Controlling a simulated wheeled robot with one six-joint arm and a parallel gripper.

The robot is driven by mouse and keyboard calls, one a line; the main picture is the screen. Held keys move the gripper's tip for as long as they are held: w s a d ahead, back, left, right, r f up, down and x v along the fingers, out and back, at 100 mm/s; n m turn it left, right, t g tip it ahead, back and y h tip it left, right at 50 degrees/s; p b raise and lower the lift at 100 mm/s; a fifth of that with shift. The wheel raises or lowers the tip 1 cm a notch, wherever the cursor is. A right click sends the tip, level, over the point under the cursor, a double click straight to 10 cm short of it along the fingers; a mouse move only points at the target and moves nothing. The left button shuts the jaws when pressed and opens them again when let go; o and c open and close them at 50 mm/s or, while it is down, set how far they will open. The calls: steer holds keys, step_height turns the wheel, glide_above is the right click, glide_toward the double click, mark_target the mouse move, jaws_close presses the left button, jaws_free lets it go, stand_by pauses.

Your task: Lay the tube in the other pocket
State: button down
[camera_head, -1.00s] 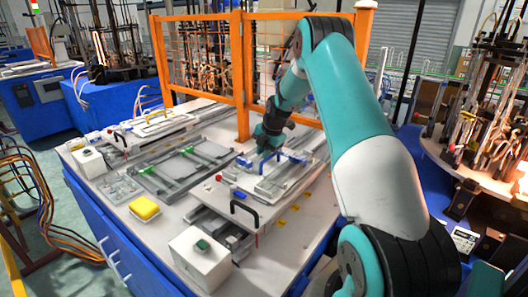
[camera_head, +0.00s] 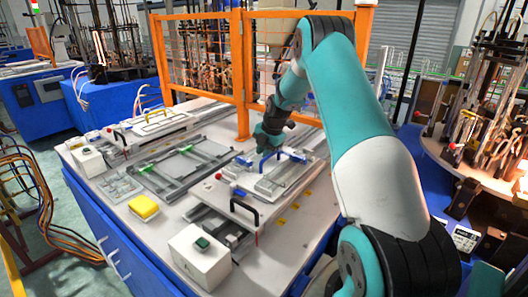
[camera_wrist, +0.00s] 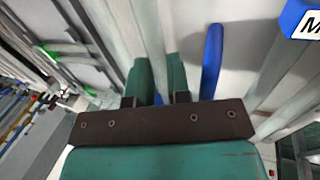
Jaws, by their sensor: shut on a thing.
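My gripper (camera_wrist: 158,85) is closed, its two green fingers on either side of a pale, translucent tube (camera_wrist: 148,30) in the wrist view. The tube runs from between the fingers to the top edge of that view. In the head view my gripper (camera_head: 266,148) is over the light fixture (camera_head: 285,178) on the right part of the bench. The tube cannot be made out there. The pockets are not clear in either view, and I cannot tell whether the tube touches the fixture.
A blue bar (camera_wrist: 211,60) stands just right of the fingers, and a blue lettered block (camera_wrist: 302,20) is at the upper right. On the bench are a black handle (camera_head: 244,207), a white button box (camera_head: 200,256) and a yellow block (camera_head: 144,207). An orange-framed fence (camera_head: 240,75) stands behind.

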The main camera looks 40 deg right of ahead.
steer(key=c, duration=1)
jaws_free()
steer(key=a+b+v, duration=0.1)
steer(key=b+v, duration=0.3)
steer(key=v, duration=1.3)
steer(key=shift+d+r+b, duration=0.3)
steer(key=shift+d+b, duration=0.05)
steer(key=shift+d, duration=0.1)
